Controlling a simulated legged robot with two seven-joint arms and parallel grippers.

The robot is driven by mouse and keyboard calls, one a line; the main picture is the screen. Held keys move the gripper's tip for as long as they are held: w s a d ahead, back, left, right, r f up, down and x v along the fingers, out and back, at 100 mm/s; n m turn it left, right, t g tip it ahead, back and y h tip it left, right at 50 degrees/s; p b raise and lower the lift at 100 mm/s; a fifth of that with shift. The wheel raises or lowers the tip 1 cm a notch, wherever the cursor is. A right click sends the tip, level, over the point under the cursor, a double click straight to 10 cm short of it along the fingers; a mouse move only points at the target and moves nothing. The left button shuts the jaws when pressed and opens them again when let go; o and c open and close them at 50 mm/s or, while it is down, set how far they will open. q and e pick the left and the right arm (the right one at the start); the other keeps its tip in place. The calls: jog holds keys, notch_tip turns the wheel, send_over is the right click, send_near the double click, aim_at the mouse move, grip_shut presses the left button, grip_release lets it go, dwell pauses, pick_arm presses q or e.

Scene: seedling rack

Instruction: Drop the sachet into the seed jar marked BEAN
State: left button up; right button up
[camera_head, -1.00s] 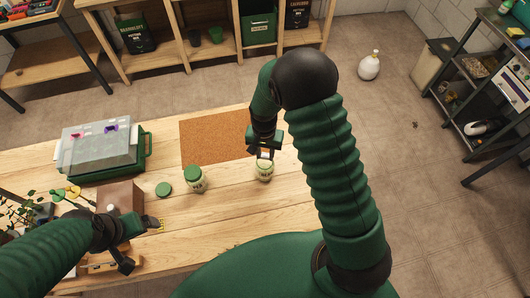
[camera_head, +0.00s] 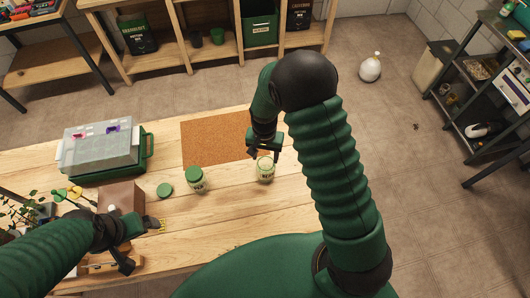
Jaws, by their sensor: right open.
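An open glass jar (camera_head: 265,174) with pale contents stands upright on the wooden table. Its label is too small to read. My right gripper (camera_head: 264,152) is just above and behind its mouth, with fingers apart. The sachet cannot be made out now; the gripper and jar rim may hide it. A second jar (camera_head: 196,183), with a green lid on, stands to the left. A loose green lid (camera_head: 164,190) lies flat beside it. My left gripper (camera_head: 140,245) is low over the table's front left, its fingers apart, near a small yellow item (camera_head: 161,225).
A brown cork mat (camera_head: 212,136) lies behind the jars. A green case with a clear lid (camera_head: 100,145) stands at the back left. A brown box (camera_head: 120,196) and a plant (camera_head: 25,212) crowd the left. The table between the closed jar and the open jar is clear.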

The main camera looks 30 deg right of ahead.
pick_arm(q)
jog(key=shift+s+b+x, duration=0.2)
jog(key=shift+b+x, duration=0.75)
pick_arm(e)
notch_tip(320, 180, up, 17)
jog(key=shift+f, duration=0.15)
pick_arm(q)
jog(key=shift+s+f, duration=0.1)
pick_arm(e)
jog(key=shift+a, duration=0.1)
